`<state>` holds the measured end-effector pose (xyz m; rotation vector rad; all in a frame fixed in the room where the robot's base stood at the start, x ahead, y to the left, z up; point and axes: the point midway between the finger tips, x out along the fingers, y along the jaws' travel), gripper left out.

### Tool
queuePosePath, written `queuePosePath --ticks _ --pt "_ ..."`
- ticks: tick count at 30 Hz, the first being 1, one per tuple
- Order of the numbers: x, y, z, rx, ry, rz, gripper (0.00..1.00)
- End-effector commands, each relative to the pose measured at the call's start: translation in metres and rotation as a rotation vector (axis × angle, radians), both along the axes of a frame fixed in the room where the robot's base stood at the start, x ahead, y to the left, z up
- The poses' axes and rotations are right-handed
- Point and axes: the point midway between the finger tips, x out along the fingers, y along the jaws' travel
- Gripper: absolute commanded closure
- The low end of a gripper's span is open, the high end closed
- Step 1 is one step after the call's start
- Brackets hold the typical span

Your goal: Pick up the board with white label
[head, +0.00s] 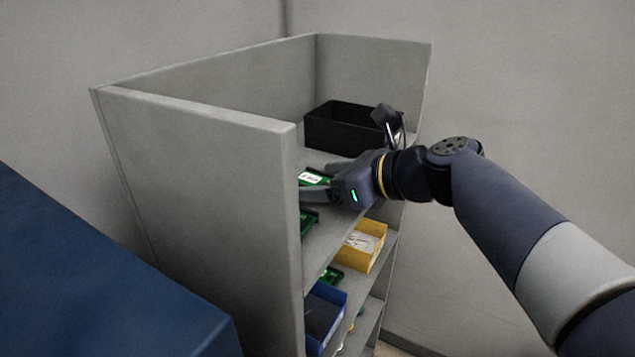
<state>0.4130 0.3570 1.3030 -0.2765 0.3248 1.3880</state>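The board with white label (312,178) is green and lies on the upper shelf of the grey cabinet, close behind its left wall. Part of it is hidden by my gripper and by the cabinet wall. My gripper (322,181) reaches in from the right, with its fingers pointing left at the board. The fingers look spread apart, one nearer and one farther back, with the board's visible part at their tips. I cannot tell whether they touch it.
A black bin (345,128) stands on the upper shelf behind my gripper. Another green board (309,221) lies nearer the shelf front. Lower shelves hold a yellow bin (361,247) and a blue bin (324,317). The cabinet's left side wall (215,200) stands close to my fingers.

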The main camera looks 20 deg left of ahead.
Motion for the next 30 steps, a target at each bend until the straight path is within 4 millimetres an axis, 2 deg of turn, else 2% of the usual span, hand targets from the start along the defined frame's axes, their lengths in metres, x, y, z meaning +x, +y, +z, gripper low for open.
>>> queuePosePath --ticks 2,16,26,30 --pt "0.0 0.0 0.0 0.0 0.0 0.0 0.32" --pt "0.0 0.0 0.0 0.0 0.0 0.0 0.7" --pt "0.0 -0.001 0.002 0.001 0.0 0.0 0.72" --pt "0.0 -0.005 0.012 0.001 -0.002 0.0 0.72"
